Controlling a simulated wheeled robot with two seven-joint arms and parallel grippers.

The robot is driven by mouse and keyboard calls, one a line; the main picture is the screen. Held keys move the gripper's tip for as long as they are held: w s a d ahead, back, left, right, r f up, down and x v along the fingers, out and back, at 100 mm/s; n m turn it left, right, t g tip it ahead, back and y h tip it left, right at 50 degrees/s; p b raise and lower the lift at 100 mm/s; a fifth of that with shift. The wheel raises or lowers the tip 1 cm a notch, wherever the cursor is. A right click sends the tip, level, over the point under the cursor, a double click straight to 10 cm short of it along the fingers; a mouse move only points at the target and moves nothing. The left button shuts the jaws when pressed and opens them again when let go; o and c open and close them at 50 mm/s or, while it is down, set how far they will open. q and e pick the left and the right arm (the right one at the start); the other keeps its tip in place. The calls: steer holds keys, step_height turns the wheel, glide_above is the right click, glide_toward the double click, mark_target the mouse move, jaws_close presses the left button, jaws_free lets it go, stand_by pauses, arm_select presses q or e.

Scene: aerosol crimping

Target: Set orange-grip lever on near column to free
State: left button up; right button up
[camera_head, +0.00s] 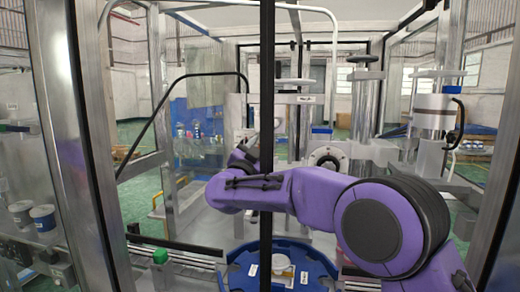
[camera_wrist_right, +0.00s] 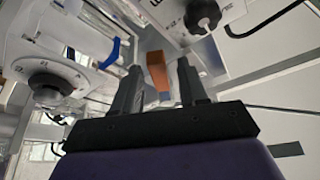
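The orange grip (camera_wrist_right: 157,72) of the lever shows in the right wrist view, near the middle, below a pale machine column. My right gripper (camera_wrist_right: 162,75) is open, with one dark finger on each side of the orange grip. Small gaps show between the grip and the fingers, so I see no clear contact. Whether the grip is at the same depth as the fingertips is hard to tell. In the head view my purple right arm reaches in from the right, and its gripper is largely hidden behind the black upright post. The orange lever is not discernible there. My left gripper is not in view.
A blue round table (camera_head: 240,272) stands low in front. A green button (camera_head: 160,257) is at its left. The black post (camera_head: 266,80) and metal frame uprights bound the space. In the wrist view a numbered dial (camera_wrist_right: 45,85), a blue lever (camera_wrist_right: 111,52) and a black knob (camera_wrist_right: 203,14) are near.

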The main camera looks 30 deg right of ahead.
steer(key=shift+d, duration=0.1)
steer(key=shift+f, duration=0.1)
steer(key=shift+s+a+f, duration=0.15)
steer(key=shift+a+f, duration=0.05)
steer(key=shift+a, duration=0.05)
steer(key=b+v, duration=0.5)
steer(key=v, duration=0.5)
steer(key=shift+r, duration=0.2)
